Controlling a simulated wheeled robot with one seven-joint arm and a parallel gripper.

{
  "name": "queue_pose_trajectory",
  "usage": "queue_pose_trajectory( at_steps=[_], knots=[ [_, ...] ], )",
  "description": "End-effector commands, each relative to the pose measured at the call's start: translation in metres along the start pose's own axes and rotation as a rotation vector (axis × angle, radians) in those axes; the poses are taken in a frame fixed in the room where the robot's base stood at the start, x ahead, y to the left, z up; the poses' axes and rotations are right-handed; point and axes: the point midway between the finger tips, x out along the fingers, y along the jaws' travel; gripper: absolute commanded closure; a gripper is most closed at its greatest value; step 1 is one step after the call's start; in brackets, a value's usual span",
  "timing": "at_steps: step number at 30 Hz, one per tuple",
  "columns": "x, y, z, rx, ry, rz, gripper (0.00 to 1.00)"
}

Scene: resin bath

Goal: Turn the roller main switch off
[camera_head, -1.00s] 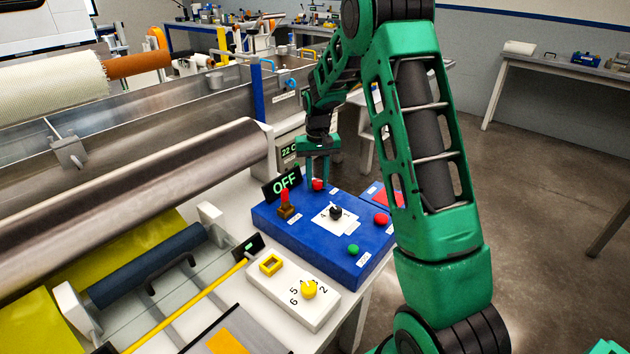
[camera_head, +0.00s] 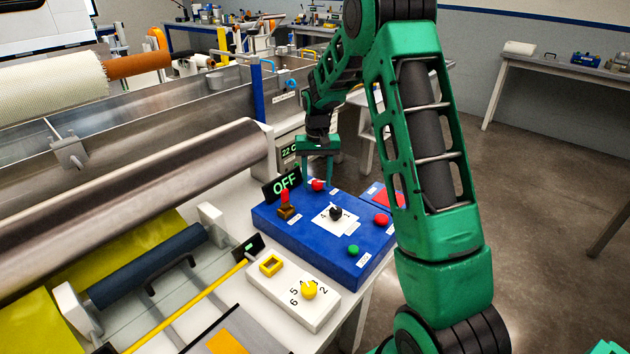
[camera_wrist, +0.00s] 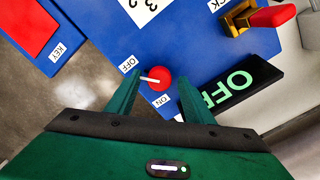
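The roller main switch appears to be a red round knob (camera_wrist: 160,79) with a white pointer, between an OFF label and an ON label in the wrist view. Its pointer points left, toward the OFF label's side. In the head view the knob (camera_head: 317,186) is at the back of the blue control box (camera_head: 330,245). A black display (camera_head: 284,183) beside it reads OFF in green. My gripper (camera_wrist: 158,82) is open, one finger on each side of the knob; I cannot tell whether they touch it. It also shows above the knob in the head view (camera_head: 317,168).
A red lever (camera_head: 285,197) on a brass base, a black dial (camera_head: 336,212), a red button (camera_head: 381,219) and a green button (camera_head: 353,249) share the box. A white panel (camera_head: 320,318) with a yellow dial stands in front. A steel roller (camera_head: 150,190) lies left.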

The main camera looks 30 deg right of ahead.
Motion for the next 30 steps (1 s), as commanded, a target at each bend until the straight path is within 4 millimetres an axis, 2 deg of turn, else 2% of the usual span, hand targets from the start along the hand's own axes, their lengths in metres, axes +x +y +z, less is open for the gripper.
queue_pose_trajectory(
  at_steps=[5, 8, 21, 25, 30],
  knots=[
    [-0.001, 0.0, 0.001, 0.0, -0.002, 0.001, 0.53],
    [-0.007, 0.0, 0.0, 0.0, -0.001, 0.0, 0.53],
    [-0.082, 0.0, -0.001, 0.001, 0.0, 0.0, 0.53],
    [-0.098, 0.0, -0.001, 0.001, -0.001, 0.0, 0.53],
    [-0.106, 0.0, -0.001, 0.0, -0.002, 0.001, 0.53]
  ],
)
